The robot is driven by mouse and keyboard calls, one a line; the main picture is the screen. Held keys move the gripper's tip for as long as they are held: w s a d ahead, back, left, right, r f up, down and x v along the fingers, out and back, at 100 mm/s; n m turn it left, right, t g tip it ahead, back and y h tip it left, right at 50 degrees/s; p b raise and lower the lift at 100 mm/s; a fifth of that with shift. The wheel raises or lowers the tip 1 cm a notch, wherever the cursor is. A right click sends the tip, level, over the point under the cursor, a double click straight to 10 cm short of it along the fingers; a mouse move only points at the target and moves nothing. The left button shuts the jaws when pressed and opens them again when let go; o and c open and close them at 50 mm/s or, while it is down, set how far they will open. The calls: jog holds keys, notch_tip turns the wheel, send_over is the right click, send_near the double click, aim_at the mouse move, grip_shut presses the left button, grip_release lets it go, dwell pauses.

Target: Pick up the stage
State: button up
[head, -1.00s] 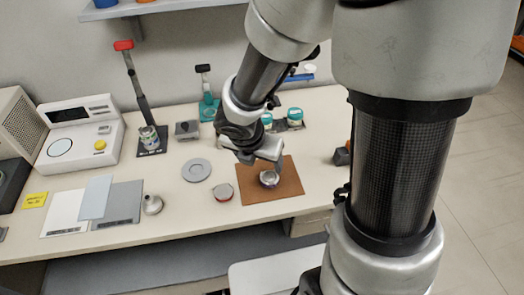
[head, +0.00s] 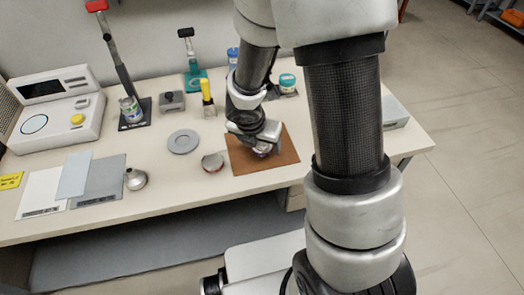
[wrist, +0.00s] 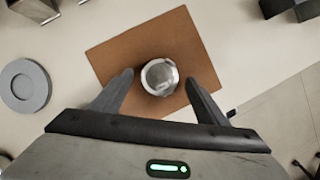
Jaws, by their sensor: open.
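A round silver metal piece (wrist: 160,76), which I take to be the stage, sits on a brown mat (wrist: 112,52). In the wrist view it lies between my two fingers, with a gap on each side. My gripper (wrist: 159,79) is open and empty above the mat. In the head view my gripper (head: 262,146) is low over the brown mat (head: 285,160) and hides most of the metal piece.
A red-and-silver round piece (head: 213,162) lies just left of the mat. A white instrument (head: 60,115) is at the left.

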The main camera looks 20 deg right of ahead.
jog(key=shift+w+d+f, duration=0.15)
jog(key=shift+w+f, duration=0.05)
jog(key=shift+f, duration=0.4)
jog(key=shift+r, duration=0.1)
jog(key=c, duration=1.2)
notch_tip(320, 180, up, 10)
jog(key=p, duration=0.6)
